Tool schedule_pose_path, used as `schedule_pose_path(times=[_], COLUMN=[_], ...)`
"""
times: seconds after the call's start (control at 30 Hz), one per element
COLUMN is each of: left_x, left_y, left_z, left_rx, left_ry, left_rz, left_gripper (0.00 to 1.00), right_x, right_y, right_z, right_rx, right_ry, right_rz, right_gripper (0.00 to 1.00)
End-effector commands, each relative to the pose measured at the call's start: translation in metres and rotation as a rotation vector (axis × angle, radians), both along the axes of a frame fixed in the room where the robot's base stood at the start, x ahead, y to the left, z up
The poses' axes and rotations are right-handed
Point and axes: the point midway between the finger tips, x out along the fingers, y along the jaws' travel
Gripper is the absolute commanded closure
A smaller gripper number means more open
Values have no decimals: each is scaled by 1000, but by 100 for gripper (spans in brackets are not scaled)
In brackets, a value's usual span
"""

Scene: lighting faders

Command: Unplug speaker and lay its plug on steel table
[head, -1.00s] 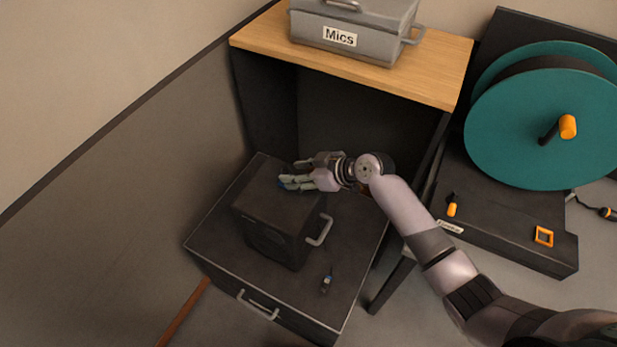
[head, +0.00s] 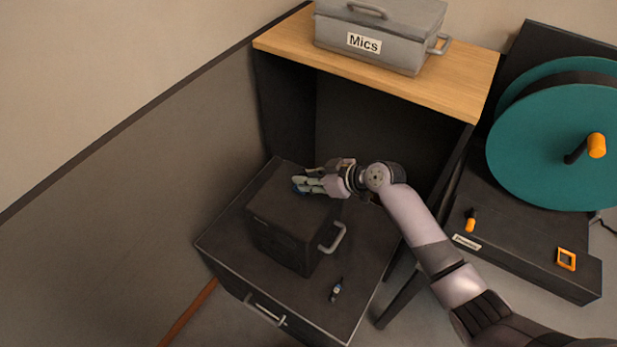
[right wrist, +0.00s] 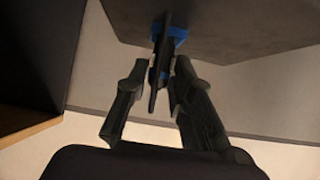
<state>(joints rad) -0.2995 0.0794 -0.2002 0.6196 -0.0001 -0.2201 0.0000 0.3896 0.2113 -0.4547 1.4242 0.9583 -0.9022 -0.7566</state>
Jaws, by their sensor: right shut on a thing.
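The speaker looks to be the dark box (head: 285,235) with a grey side handle, standing on a larger dark case (head: 300,300). My right gripper (head: 300,184) is at the speaker's far upper edge. In the right wrist view the gripper (right wrist: 157,78) is shut on a dark plug (right wrist: 157,62) with blue parts, beside a dark panel (right wrist: 240,25). The plug's blue end touches or nearly touches that panel; whether it is still seated I cannot tell. My left gripper is out of view. I cannot identify a steel table.
A wooden-topped stand (head: 400,85) carries a grey "Mics" box (head: 380,40) behind my arm. A teal cable reel (head: 550,145) stands at right on a dark base. A wall is close at left.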

Motion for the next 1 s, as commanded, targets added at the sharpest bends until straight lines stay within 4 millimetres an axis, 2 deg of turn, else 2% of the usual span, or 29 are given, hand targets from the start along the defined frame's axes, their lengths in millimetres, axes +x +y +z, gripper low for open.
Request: schedule_pose_path(times=[0.17, 1.0], left_x=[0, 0], left_y=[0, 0], left_z=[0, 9], left_rx=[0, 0], left_ry=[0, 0], left_rz=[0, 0], left_gripper=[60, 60], right_x=[0, 0], right_y=[0, 0], right_z=[0, 12], right_rx=[0, 0], right_ry=[0, -2], right_rz=[0, 0], right_gripper=[100, 100])
